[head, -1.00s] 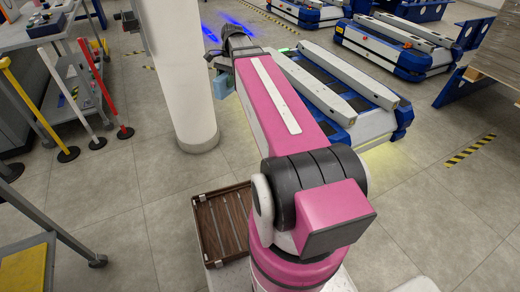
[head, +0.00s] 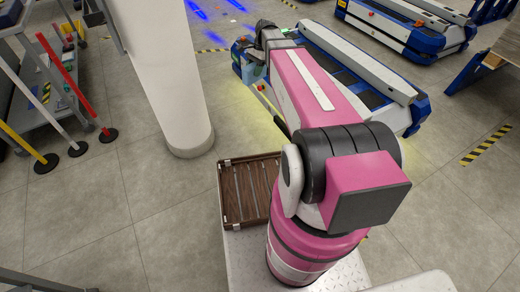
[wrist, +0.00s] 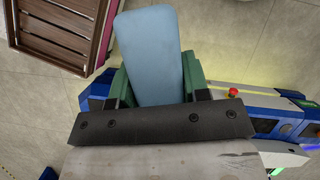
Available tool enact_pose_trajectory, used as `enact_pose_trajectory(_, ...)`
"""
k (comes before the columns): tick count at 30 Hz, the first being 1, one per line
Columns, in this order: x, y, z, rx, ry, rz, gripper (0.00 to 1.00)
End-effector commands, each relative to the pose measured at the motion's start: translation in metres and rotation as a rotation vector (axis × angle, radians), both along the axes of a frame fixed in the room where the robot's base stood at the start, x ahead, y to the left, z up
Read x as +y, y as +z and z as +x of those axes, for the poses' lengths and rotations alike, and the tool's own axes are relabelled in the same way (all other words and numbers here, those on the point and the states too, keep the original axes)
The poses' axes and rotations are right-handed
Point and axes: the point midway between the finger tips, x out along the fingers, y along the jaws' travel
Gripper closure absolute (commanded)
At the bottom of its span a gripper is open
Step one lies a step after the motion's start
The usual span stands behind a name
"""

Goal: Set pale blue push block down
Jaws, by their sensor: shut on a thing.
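The pale blue push block (wrist: 152,45) is held between the green jaws of my gripper (wrist: 159,76) in the wrist view. The jaws are shut on its sides, and the block sticks out past them. In the head view, the block (head: 249,72) shows as a small patch at the far end of my pink arm, close to a blue and white lift cart (head: 365,85). Most of my gripper is hidden there by the arm. Whether the block touches the cart cannot be told.
A brown slatted wooden tray (head: 247,190) sits at my base, also at top left in the wrist view (wrist: 62,30). A white pillar (head: 160,80) stands left of the arm. Posts (head: 75,85) stand at far left. Another lift cart (head: 405,25) is behind.

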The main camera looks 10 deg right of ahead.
Motion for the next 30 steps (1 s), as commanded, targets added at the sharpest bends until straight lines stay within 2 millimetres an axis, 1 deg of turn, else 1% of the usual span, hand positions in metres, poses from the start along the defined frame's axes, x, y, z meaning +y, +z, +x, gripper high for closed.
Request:
enact_pose_trajectory(1,0.004,-0.022,0.010,0.004,-0.009,0.002,1.00)
enact_pose_trajectory(5,0.015,-0.071,0.023,0.004,-0.038,0.006,1.00)
enact_pose_trajectory(6,0.018,-0.086,0.027,0.004,-0.047,0.007,1.00)
enact_pose_trajectory(11,0.030,-0.150,0.037,0.005,-0.084,0.009,1.00)
enact_pose_trajectory(12,0.033,-0.167,0.039,0.005,-0.095,0.008,1.00)
enact_pose_trajectory(14,0.038,-0.191,0.040,0.006,-0.109,0.008,1.00)
enact_pose_trajectory(15,0.042,-0.208,0.041,0.006,-0.118,0.008,1.00)
enact_pose_trajectory(17,0.046,-0.233,0.042,0.006,-0.132,0.008,1.00)
enact_pose_trajectory(18,0.049,-0.250,0.042,0.007,-0.142,0.006,1.00)
enact_pose_trajectory(23,0.060,-0.319,0.038,0.008,-0.183,0.001,1.00)
enact_pose_trajectory(24,0.063,-0.337,0.036,0.009,-0.193,-0.001,1.00)
enact_pose_trajectory(27,0.069,-0.377,0.030,0.010,-0.218,-0.005,1.00)
enact_pose_trajectory(30,0.074,-0.413,0.022,0.010,-0.240,-0.010,1.00)
